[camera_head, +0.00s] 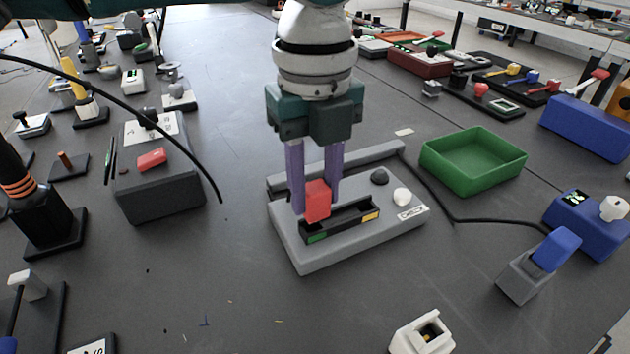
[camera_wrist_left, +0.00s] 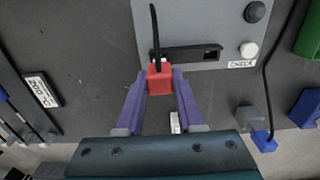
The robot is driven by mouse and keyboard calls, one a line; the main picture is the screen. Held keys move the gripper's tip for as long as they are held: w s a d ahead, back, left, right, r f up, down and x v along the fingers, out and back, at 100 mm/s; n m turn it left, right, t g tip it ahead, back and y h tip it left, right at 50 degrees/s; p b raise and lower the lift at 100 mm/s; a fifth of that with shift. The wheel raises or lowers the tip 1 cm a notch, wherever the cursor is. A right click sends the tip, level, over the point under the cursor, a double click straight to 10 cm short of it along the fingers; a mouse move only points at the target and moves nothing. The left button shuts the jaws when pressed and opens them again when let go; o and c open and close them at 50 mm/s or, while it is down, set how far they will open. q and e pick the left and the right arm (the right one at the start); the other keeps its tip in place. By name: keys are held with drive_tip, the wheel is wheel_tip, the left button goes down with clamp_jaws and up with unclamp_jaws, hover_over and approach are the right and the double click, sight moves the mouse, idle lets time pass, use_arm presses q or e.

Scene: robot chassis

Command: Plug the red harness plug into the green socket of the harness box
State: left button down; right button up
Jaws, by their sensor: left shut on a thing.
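The harness box (camera_head: 345,245) is a flat grey block with a dark recessed slot. The green socket (camera_head: 317,238) is at the slot's left end and a yellow socket (camera_head: 370,217) at its right end. My left gripper (camera_head: 318,190) points down over the box, its purple fingers shut on the red harness plug (camera_head: 318,203). The plug is upright by the slot's left end; I cannot tell whether it touches the box. In the left wrist view the plug (camera_wrist_left: 160,82) covers the slot's left end, the green socket is hidden and a black cable rises from the plug.
The box also has a black knob (camera_head: 379,177) and a white knob (camera_head: 402,195). A green tray (camera_head: 473,165) stands to the right. A grey block with a red piece (camera_head: 151,159) stands left. The table in front-left is mostly clear.

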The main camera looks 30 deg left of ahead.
sight(315, 186)
use_arm(q)
drive_tip(key=shift+p, duration=0.45)
idle(0.7)
drive_tip(key=shift+p, duration=0.45)
idle(0.5)
drive_tip(key=shift+f+b, duration=1)
drive_tip(key=shift+f, duration=0.35)
drive_tip(key=shift+c, duration=2.3)
unclamp_jaws()
drive_tip(key=shift+r, duration=0.1)
wheel_tip(315, 186, up, 10)
drive_tip(key=shift+f+p, duration=0.1)
drive_tip(key=shift+p, duration=0.85)
